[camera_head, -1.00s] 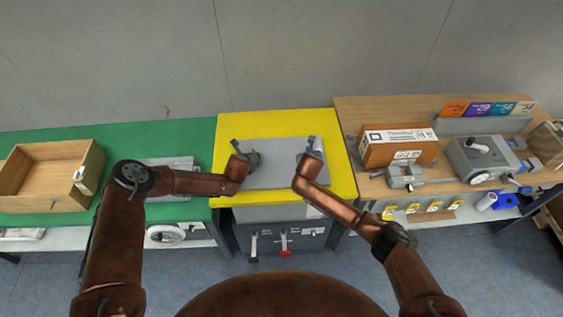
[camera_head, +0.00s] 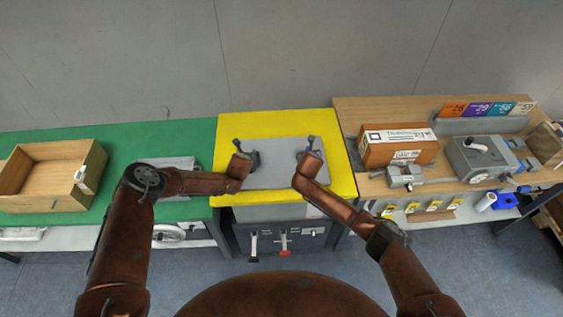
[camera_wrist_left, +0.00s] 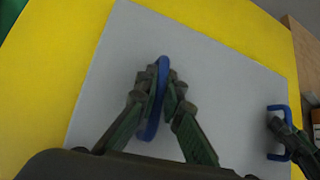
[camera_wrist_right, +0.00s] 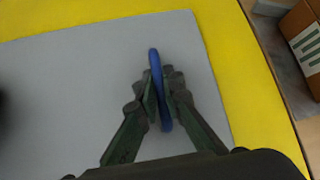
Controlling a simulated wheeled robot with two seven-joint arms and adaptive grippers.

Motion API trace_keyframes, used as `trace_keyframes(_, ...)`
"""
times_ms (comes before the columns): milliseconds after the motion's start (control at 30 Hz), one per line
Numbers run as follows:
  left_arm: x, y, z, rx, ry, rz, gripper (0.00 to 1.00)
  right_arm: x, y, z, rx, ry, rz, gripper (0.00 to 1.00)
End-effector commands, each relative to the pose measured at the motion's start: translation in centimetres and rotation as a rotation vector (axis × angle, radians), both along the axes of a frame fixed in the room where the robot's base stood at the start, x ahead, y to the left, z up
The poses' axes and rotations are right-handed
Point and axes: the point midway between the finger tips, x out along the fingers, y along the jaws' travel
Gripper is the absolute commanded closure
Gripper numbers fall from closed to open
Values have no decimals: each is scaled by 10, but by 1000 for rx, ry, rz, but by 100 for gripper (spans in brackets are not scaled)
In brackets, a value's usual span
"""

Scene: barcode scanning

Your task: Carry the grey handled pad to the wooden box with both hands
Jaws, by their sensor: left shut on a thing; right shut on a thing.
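The grey pad (camera_head: 275,165) lies on the yellow table top, flat as far as I can tell. It has two blue handles, one at each side. In the left wrist view my left gripper (camera_wrist_left: 158,98) is shut on the left blue handle (camera_wrist_left: 151,127). In the right wrist view my right gripper (camera_wrist_right: 160,95) is shut on the right blue handle (camera_wrist_right: 155,62). In the head view my arms and hands hide the handles. The open wooden box (camera_head: 52,176) stands on the green table at the far left.
A second grey plate (camera_head: 183,163) lies on the green table (camera_head: 120,136), between the box and the yellow table (camera_head: 340,125), partly behind my left arm. At right, a wooden bench holds a brown carton (camera_head: 385,152), a grey machine (camera_head: 480,155) and coloured number cards (camera_head: 480,108).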

Motion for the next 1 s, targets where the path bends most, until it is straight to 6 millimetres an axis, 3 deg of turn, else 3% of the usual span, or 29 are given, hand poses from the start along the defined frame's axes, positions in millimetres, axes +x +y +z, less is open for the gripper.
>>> trace_keyframes(567,1,0,7,0,-3,1,100,0,0,7,0,-2,-1,100)
trace_keyframes(1000,2,0,53,1,-13,1,100,1,0,53,1,-11,-1,100)
